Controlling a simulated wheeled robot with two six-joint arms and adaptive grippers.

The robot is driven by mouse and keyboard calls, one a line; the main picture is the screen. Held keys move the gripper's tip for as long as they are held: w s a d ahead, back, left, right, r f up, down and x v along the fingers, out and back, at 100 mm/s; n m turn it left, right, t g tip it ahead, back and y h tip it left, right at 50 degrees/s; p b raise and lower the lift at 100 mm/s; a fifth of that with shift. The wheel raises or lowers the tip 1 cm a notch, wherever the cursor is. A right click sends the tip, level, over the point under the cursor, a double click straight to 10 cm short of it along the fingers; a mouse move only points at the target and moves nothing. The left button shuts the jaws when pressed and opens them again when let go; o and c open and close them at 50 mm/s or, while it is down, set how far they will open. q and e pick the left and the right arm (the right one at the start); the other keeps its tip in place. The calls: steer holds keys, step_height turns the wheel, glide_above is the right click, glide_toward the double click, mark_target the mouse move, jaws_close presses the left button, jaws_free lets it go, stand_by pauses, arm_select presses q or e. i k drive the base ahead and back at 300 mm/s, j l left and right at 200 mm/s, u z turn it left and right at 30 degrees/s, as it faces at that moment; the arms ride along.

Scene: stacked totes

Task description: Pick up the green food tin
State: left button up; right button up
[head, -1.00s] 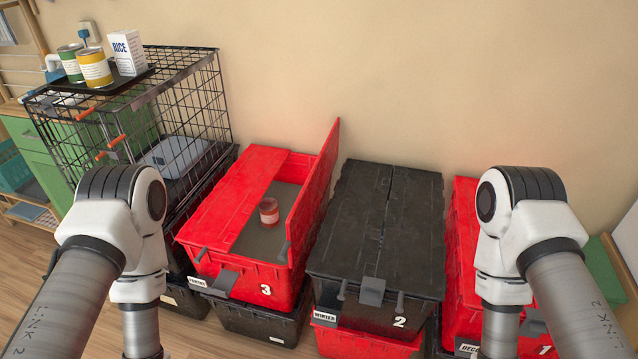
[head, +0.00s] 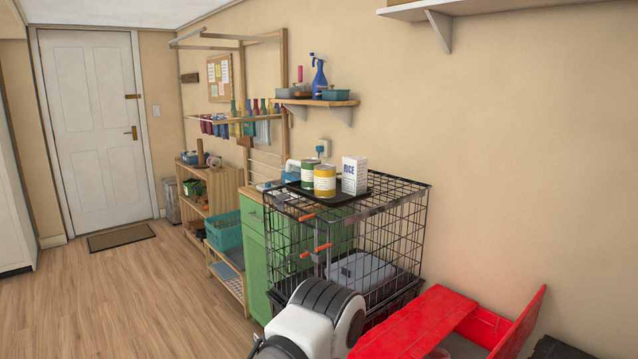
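The green food tin (head: 308,174) stands upright on a black tray (head: 340,198) on top of a black wire cage (head: 394,240). It has a white label band, and a yellow tin (head: 325,181) in front partly hides its right side. A white RICE box (head: 355,174) stands to the right on the same tray. Part of my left arm shows at the bottom, in front of the cage and well below the tins. Neither gripper is in view.
An open red tote (head: 430,325) sits right of the cage. A green cabinet (head: 256,260) stands behind the cage to the left. A wall shelf (head: 318,102) with a blue spray bottle hangs above. The wooden floor (head: 150,295) at left is clear.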

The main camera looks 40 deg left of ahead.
mark_target(308, 165)
steer(key=i+j, duration=0.15)
steer(key=j, duration=0.2)
steer(key=i+j, duration=0.15)
steer(key=j, duration=0.25)
steer(key=i+j, duration=0.1)
steer(key=j, duration=0.25)
steer(key=i+j+u, duration=0.1)
steer(key=j, duration=0.25)
steer(key=i+j, duration=0.2)
steer(key=j, duration=0.15)
